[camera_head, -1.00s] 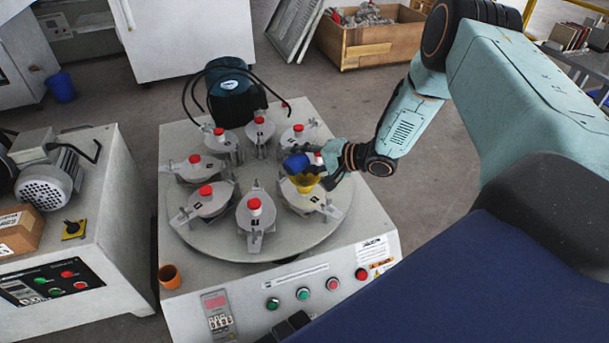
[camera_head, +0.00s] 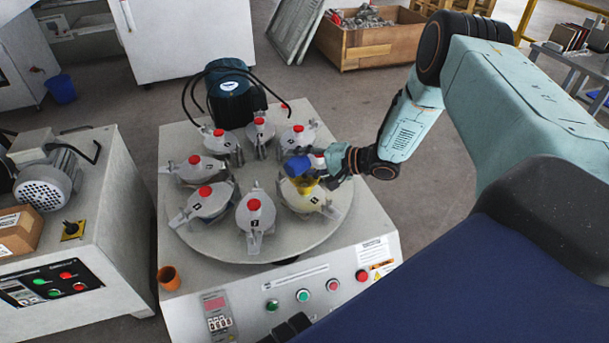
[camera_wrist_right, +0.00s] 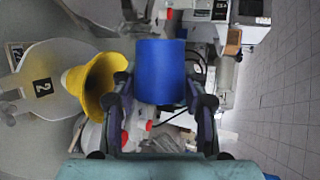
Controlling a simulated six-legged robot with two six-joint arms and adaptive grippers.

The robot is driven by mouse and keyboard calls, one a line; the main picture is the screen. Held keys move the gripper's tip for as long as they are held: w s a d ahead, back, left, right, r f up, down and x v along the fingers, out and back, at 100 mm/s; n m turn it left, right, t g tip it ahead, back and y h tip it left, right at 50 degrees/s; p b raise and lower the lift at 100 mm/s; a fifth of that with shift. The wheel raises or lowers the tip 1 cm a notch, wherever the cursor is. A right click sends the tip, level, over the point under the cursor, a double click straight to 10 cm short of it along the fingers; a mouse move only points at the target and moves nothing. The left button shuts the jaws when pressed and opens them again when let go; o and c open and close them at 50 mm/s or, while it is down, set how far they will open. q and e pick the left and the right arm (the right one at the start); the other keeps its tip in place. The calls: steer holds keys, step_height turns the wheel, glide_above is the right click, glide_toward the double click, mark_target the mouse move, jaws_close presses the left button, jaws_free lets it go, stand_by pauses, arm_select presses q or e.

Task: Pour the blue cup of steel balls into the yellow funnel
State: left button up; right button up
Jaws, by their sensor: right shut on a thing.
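The blue cup (camera_head: 297,165) is held by my right gripper (camera_head: 325,165) over the front right of the round machine. My right gripper is shut on the cup. In the right wrist view the blue cup (camera_wrist_right: 161,72) sits between the two fingers (camera_wrist_right: 160,100). The yellow funnel (camera_head: 306,187) stands on a grey jar just below the cup and is partly hidden by it. In the right wrist view the funnel (camera_wrist_right: 92,86) shows its wide mouth beside the cup. The steel balls are not visible. My left gripper is not clearly in view.
Several grey jars with red caps (camera_head: 254,205) stand around the turntable (camera_head: 290,247). A dark motor (camera_head: 230,95) with cables is behind them. An orange cup (camera_head: 168,278) stands at the machine's front left corner. Buttons (camera_head: 303,296) line the front panel.

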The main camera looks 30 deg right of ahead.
steer(key=shift+f, duration=0.15)
steer(key=shift+d+m+y, duration=0.1)
steer(key=shift+m+y, duration=0.2)
stand_by(2.0)
stand_by(0.9)
steer(key=shift+w+r, duration=0.1)
steer(key=shift+r, duration=0.25)
steer(key=shift+a+r+n+h, duration=0.25)
steer(key=shift+r+n+h, duration=0.15)
steer(key=shift+n+h, duration=0.2)
steer(key=shift+s+a+n+h+p, duration=0.2)
steer(key=shift+n+h+p, duration=0.25)
steer(key=shift+n+h, duration=0.05)
steer(key=shift+f, duration=0.2)
